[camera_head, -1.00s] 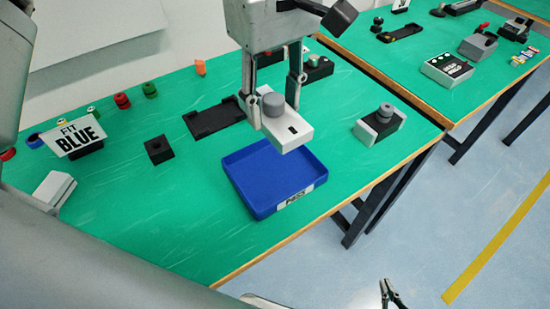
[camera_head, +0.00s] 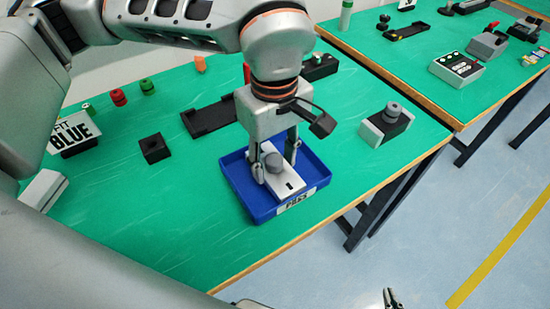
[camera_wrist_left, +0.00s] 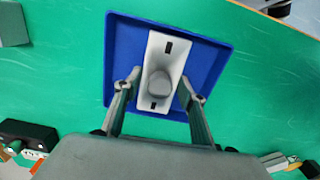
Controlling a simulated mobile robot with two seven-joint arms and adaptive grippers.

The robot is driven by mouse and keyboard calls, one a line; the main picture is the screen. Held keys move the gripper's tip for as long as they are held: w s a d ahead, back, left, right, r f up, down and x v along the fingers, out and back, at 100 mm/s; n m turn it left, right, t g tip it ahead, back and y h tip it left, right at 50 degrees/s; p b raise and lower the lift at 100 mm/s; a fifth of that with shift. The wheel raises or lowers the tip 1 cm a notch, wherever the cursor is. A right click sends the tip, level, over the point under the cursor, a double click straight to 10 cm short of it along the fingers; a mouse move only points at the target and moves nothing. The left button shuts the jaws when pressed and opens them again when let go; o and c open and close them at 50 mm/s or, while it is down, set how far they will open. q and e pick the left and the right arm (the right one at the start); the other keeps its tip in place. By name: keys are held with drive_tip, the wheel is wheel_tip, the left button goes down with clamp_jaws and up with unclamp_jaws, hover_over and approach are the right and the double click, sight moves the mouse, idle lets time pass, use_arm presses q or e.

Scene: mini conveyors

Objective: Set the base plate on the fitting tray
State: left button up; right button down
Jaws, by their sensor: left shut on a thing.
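The base plate (camera_head: 287,181) is a white slab with a grey round knob and dark slots; it also shows in the left wrist view (camera_wrist_left: 166,50).
A black shallow holder (camera_head: 208,118) and a black block with a hole (camera_head: 153,149) lie left of the tray. A grey-and-black part with a knob (camera_head: 386,123) stands right. The green table (camera_head: 170,220) is clear in front.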

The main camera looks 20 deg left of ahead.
use_arm(q)
drive_tip(key=shift+r, duration=0.15)
drive_tip(key=shift+f, duration=0.2)
drive_tip(key=o, duration=1.5)
drive_tip(key=shift+c, duration=0.2)
drive_tip(key=shift+r, duration=0.55)
wheel_tip(320, 180, up, 11)
drive_tip(key=p, duration=0.1)
drive_tip(key=shift+p, duration=0.35)
